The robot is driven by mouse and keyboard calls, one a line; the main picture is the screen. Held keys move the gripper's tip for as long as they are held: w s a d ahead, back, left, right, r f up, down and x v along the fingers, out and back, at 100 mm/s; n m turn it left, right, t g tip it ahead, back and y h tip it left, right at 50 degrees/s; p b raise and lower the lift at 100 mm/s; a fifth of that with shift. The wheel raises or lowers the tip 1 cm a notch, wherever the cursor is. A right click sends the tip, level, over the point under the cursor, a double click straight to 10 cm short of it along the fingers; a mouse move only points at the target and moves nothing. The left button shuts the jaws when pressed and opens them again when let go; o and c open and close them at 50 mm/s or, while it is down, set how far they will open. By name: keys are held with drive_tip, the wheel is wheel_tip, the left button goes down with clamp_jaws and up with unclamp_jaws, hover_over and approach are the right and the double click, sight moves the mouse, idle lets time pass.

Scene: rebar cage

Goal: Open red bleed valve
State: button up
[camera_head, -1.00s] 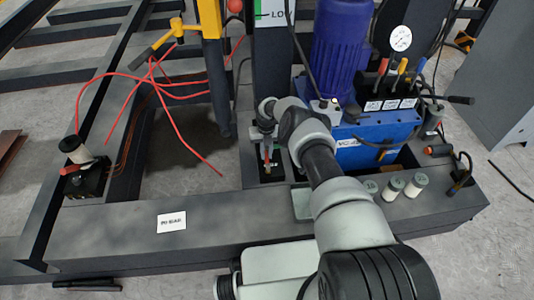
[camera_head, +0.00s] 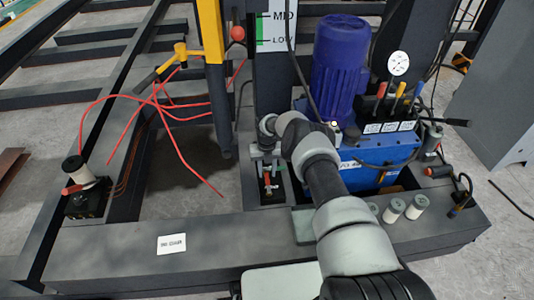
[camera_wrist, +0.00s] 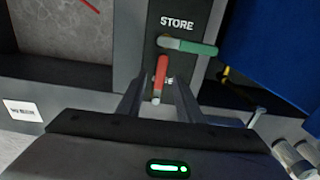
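The red bleed valve handle (camera_wrist: 161,76) stands near the middle of the wrist view, pointing up in the picture from a small pale metal stem. It also shows small in the head view (camera_head: 267,182), just below my gripper (camera_head: 266,160). In the wrist view my gripper (camera_wrist: 160,98) is open, its two dark fingers to the left and right of the red handle's lower part with gaps. I cannot tell whether the handle is deep between the fingertips or just beyond them. A label beside the handle is partly hidden.
A green lever (camera_wrist: 192,46) lies sideways just above the red handle, under the word STORE. A blue power unit (camera_head: 375,160) stands right of the valve recess. Several white-topped cylinders (camera_head: 405,209) stand on the beam. Red hoses (camera_head: 180,115) hang at left.

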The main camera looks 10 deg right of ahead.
sight(267, 179)
wheel_tip(267, 179, up, 15)
drive_tip(key=p, duration=0.3)
drive_tip(key=shift+f, duration=0.2)
